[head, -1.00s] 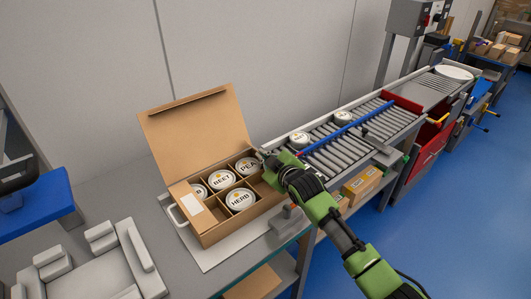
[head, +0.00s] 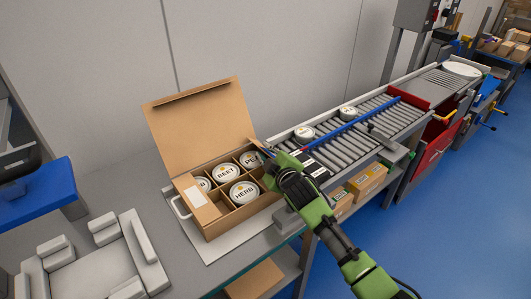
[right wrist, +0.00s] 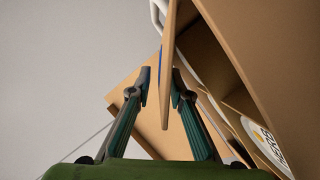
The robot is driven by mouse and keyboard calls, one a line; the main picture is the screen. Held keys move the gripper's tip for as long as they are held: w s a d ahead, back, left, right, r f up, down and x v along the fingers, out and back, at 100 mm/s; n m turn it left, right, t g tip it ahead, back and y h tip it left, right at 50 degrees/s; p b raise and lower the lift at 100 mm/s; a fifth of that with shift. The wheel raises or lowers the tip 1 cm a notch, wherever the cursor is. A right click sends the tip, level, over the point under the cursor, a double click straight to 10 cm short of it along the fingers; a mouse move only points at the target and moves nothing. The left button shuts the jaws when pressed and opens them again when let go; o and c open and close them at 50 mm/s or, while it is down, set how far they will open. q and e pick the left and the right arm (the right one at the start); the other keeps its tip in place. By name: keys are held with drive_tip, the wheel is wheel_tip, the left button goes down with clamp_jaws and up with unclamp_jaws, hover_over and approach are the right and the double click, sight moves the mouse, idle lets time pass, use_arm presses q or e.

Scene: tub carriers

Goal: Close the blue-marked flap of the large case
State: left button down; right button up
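The large case (head: 214,235) is an open brown cardboard box on the bench, with its lid (head: 200,128) standing up at the back. Labelled tubs sit in its compartments, among them BEET (head: 227,173) and HERB (head: 243,192). A side flap with a white label (head: 195,197) is at its left end. My right gripper (head: 263,152) is at the right end of the case. In the right wrist view, its fingers (right wrist: 161,85) are apart, on either side of a thin cardboard panel (right wrist: 171,50). A gap shows at the left finger. My left gripper is not in view.
A roller conveyor (head: 345,150) with two tubs and a blue bar (head: 352,126) runs off to the back right. A grey tray-like holder (head: 95,265) stands at front left, beside a blue stand (head: 40,198). A wall rises behind the case.

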drive_tip(key=v, duration=1.2)
